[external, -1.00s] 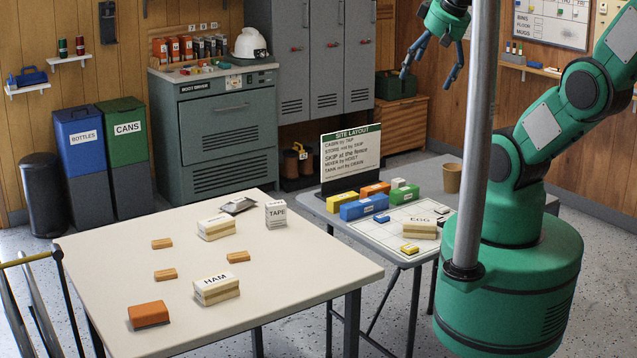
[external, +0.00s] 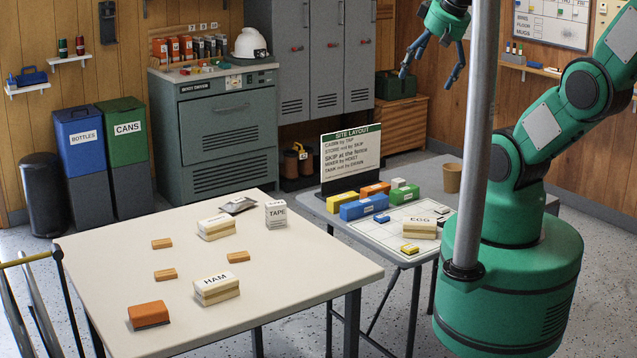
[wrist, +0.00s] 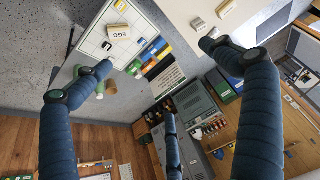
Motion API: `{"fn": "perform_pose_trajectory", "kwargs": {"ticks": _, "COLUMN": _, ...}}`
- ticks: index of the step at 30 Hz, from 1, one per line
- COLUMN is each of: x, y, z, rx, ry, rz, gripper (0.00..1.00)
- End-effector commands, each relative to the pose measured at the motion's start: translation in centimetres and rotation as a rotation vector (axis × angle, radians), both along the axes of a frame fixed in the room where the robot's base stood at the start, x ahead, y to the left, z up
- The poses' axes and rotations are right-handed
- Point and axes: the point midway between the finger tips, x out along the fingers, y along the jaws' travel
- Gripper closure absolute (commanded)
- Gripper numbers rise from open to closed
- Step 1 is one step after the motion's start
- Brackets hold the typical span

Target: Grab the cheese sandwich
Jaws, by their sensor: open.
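Three sandwich-like blocks with labels on top are in the external view. One reads HAM (external: 217,290) at the front of the cream table, and one reads EGG (external: 421,230) on the grey table. The third sandwich (external: 216,229) lies at the back of the cream table; its label is too small to read surely. My gripper (external: 428,80) is open and empty, high above the grey table and well away from the third sandwich. In the wrist view my spread fingers frame both tables, with the EGG sandwich (wrist: 118,32) upside down at upper left.
The cream table (external: 100,250) also holds an orange block (external: 149,314), several small orange blocks, a TAPE box (external: 276,214) and a dark packet (external: 238,205). The grey table (external: 375,244) carries coloured blocks, a sign (external: 351,160) and a brown cup (external: 452,178). A grey pole (external: 480,140) stands before my arm.

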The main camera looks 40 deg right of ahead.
Motion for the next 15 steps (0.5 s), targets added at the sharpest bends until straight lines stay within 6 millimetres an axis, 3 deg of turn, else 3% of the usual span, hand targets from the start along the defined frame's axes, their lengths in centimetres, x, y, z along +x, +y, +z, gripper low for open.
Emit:
{"fn": "perform_pose_trajectory", "kwargs": {"ticks": 8, "x": 1.5, "y": 0.4, "z": 0.5, "rx": 0.022, "ry": 0.014, "rz": -0.03, "gripper": 0.03}}
{"fn": "perform_pose_trajectory", "kwargs": {"ticks": 15, "x": 5.4, "y": 1.4, "z": 1.5, "rx": 0.078, "ry": 0.05, "rz": -0.116, "gripper": 0.03}}
